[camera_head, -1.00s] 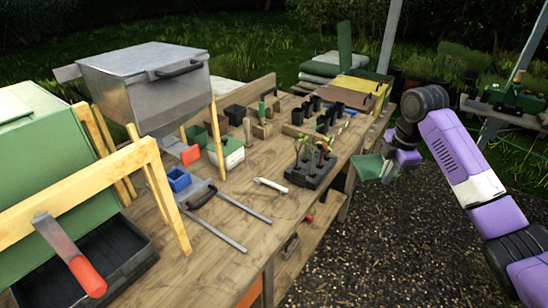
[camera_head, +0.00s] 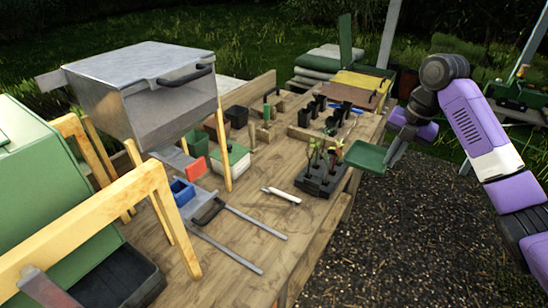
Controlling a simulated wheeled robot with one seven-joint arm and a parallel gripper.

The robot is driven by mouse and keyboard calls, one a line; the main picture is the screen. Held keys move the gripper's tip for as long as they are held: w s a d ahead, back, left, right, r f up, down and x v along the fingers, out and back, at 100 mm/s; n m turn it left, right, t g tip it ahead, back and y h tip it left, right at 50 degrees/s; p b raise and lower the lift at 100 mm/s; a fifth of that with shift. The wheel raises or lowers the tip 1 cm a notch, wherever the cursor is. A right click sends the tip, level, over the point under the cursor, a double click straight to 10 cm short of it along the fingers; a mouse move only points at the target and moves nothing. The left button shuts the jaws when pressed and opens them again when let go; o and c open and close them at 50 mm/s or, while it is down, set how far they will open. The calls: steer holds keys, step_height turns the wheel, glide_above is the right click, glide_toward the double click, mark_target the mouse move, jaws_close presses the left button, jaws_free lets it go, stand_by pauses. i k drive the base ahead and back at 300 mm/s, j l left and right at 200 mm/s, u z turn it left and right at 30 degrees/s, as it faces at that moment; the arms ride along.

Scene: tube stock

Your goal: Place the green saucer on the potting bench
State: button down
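The green saucer (camera_head: 366,157) is a shallow green tray, held in the air at the right edge of the potting bench. My gripper (camera_head: 388,158) is shut on its right side. The saucer is roughly level and looks apart from the bench top. It is close to the black seedling tray (camera_head: 318,184), just right of the seedlings. The wooden potting bench (camera_head: 250,222) runs from the lower left to the back. The fingertips are small in view and partly hidden by the saucer.
A white marker-like tool (camera_head: 281,195) lies mid-bench, with bare wood around it. Two grey rods (camera_head: 226,248) lie in front. Several black pots (camera_head: 338,112) stand behind the seedlings. A grey metal box (camera_head: 150,90) on wooden legs and a green box (camera_head: 40,190) stand left.

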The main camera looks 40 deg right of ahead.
mark_target(285, 159)
steer(key=i, duration=1.15)
